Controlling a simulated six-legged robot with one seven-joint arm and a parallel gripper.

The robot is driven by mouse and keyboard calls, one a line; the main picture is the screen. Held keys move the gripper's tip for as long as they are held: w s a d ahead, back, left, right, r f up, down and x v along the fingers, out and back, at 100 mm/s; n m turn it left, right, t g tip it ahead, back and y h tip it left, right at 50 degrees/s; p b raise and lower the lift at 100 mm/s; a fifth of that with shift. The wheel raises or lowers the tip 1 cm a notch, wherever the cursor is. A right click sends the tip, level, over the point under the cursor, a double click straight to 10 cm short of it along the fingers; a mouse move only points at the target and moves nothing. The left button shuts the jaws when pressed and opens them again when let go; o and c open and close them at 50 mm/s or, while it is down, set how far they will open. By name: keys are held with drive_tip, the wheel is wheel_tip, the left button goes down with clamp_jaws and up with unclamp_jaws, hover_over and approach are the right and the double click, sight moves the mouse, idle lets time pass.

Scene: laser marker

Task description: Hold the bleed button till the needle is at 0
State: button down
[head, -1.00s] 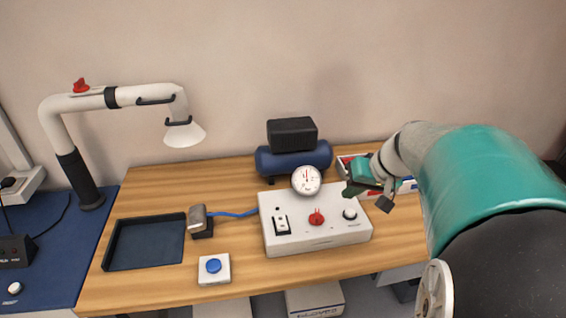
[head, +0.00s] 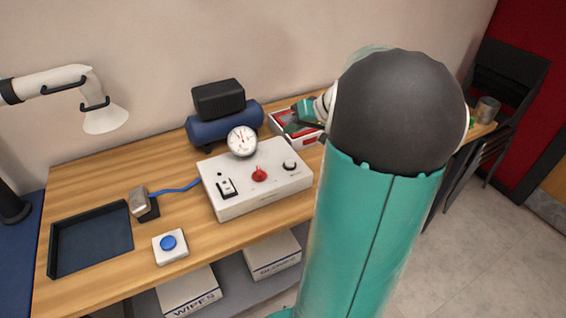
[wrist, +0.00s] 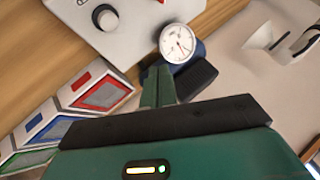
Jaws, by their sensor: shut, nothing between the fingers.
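The white control box (head: 262,200) stands on the wooden bench. It carries a rocker switch (head: 226,187), a red knob (head: 259,174) and a round black-and-white button (head: 290,164), also in the wrist view (wrist: 105,17). Its labels are unreadable. The round white gauge (head: 242,141) stands at the box's back edge and shows in the wrist view (wrist: 177,43); its exact reading is too small to tell. My gripper (head: 302,120) is beyond the box, partly hidden by my arm. In the wrist view its fingers (wrist: 158,84) are shut and empty, apart from the button.
A blue button (head: 168,243) on a small white base sits in front of the box. A dark tray (head: 92,240) lies left. A blue compressor (head: 225,124) stands behind the gauge. A lamp-like hood (head: 105,117) hangs at left.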

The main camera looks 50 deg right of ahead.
sight(293, 164)
drive_tip(key=shift+s+d+f, duration=0.1)
drive_tip(key=shift+f, duration=2.1)
drive_tip(key=shift+s+f, duration=0.1)
drive_tip(key=shift+f, duration=2.1)
drive_tip(key=shift+f, duration=0.15)
drive_tip(key=shift+f, duration=0.3)
drive_tip(key=shift+f, duration=0.45)
idle(2.7)
